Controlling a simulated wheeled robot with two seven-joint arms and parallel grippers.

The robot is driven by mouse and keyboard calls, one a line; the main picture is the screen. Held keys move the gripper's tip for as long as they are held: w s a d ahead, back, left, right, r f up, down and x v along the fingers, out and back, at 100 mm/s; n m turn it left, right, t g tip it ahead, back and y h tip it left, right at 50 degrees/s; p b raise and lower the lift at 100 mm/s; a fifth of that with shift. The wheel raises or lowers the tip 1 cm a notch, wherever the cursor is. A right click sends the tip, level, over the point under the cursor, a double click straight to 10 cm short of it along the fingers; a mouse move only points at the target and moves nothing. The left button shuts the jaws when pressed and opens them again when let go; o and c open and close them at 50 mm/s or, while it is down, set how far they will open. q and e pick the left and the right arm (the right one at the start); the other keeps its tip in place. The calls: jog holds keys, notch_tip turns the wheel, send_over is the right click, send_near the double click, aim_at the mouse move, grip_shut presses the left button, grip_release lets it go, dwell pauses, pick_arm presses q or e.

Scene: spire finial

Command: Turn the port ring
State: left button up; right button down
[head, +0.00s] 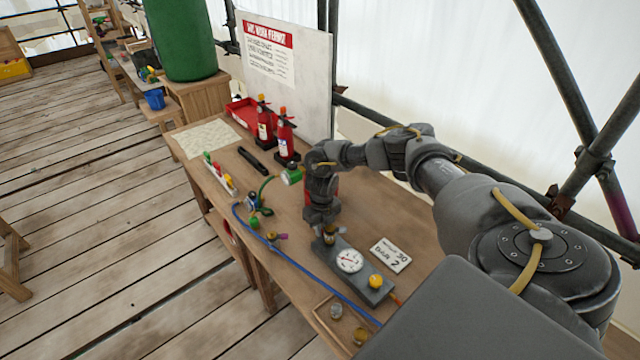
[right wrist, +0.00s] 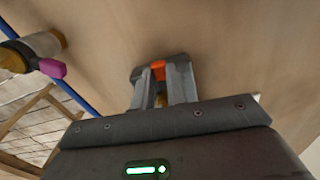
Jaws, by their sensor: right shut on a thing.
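A grey gauge block (head: 375,291) lies on the wooden bench, with a white round dial (head: 349,260) and a yellow knob (head: 376,281). A small brass port ring (head: 330,239) shows at the block's far end, partly hidden by my right gripper. My right gripper (head: 327,226) points down over that end and is shut on the ring. In the right wrist view the fingers (right wrist: 163,85) are close together, with an orange piece (right wrist: 158,68) at their tips and a little brass between them. My left gripper is not in view.
A white card (head: 391,255) lies right of the block. A blue hose (head: 318,270) runs along the bench's front edge. Red extinguishers (head: 285,136) and a green-ended hose fitting (head: 291,176) stand beyond.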

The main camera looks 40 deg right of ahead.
jog(key=shift+d+m, duration=0.15)
jog(key=shift+m, duration=0.15)
dwell(0.4)
jog(key=c, duration=1.4)
grip_release()
jog(key=shift+r, duration=0.15)
notch_tip(320, 180, up, 11)
jog(key=b, duration=0.2)
jog(key=shift+f+b, duration=0.2)
jog(key=shift+b, duration=0.15)
notch_tip(320, 180, down, 11)
jog(key=p, duration=0.2)
jog(key=shift+p, duration=0.35)
